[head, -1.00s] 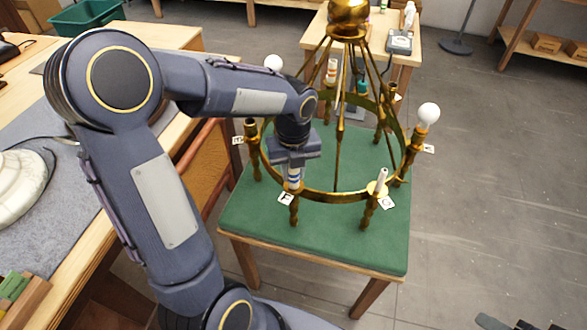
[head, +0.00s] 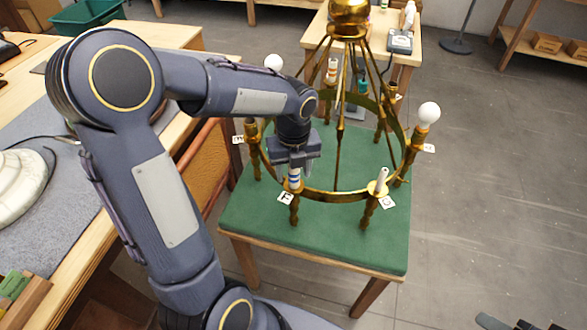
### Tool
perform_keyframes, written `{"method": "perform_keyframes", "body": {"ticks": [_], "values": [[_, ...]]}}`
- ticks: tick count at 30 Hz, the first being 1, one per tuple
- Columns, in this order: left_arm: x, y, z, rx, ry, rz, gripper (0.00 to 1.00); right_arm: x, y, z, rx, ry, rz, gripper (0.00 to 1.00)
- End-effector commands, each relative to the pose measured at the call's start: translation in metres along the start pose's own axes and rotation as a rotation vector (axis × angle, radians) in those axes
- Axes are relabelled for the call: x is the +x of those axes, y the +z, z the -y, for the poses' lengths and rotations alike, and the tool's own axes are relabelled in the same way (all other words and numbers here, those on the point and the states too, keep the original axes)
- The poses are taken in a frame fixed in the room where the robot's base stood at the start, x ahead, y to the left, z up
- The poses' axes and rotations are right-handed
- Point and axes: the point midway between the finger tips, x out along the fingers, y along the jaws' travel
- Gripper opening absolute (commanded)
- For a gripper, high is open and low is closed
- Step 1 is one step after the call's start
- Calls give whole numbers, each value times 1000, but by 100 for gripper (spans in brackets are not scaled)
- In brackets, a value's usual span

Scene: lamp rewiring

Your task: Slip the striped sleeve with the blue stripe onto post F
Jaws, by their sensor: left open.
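The striped sleeve (head: 294,178), white with a blue stripe, stands upright at post F (head: 294,208) on the front of the brass chandelier ring (head: 335,197). The F label (head: 285,198) hangs just left of that post. My left gripper (head: 293,165) points down directly over the sleeve, open, with its fingers around or close to the sleeve's upper part. The fingers and wrist hide the sleeve's top. The sleeve's lower end appears to sit at the post's cup. My right gripper is not clearly in view; only a dark part shows at the bottom right corner.
The chandelier stands on a green-topped table (head: 250,225). A white candle post with label G (head: 388,202) is to the right, and a white bulb (head: 429,112) sits beyond it. Another sleeve with an orange stripe (head: 331,72) is at the back. The workbench (head: 75,235) is left.

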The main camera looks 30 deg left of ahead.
Motion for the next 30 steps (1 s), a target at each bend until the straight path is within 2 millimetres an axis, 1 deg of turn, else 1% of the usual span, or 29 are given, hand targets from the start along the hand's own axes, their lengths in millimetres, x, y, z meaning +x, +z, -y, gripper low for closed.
{"method": "perform_keyframes", "body": {"ticks": [2, 5, 8, 13, 18, 21, 26, 29, 30], "values": [[0, 0, 0, 0, 0, 0, 49, 0, 0, 0, 0, 0, 0, 49], [-6, 0, 0, 0, -2, 2, 49, 0, 0, 0, 0, 0, 0, 49], [-21, 1, 1, -1, -3, 4, 49, -1, 0, 0, 0, 0, 0, 49], [-51, 0, 1, 0, -4, 4, 49, -1, 0, 0, 0, 0, 0, 49], [-72, 1, 0, 0, -2, 3, 49, -1, -1, 1, 0, 0, 0, 49], [-77, 0, 0, 0, -1, 1, 49, -1, -1, 1, 0, 0, 0, 49], [-79, -1, -1, -8, -2, 0, 49, -1, -1, 1, 0, 0, 0, 49], [-83, -6, -6, -96, -22, 4, 49, -1, -1, 1, 0, 0, 0, 49], [-85, -11, -11, -170, -37, 5, 49, -1, -1, 1, 0, 0, 0, 49]]}}
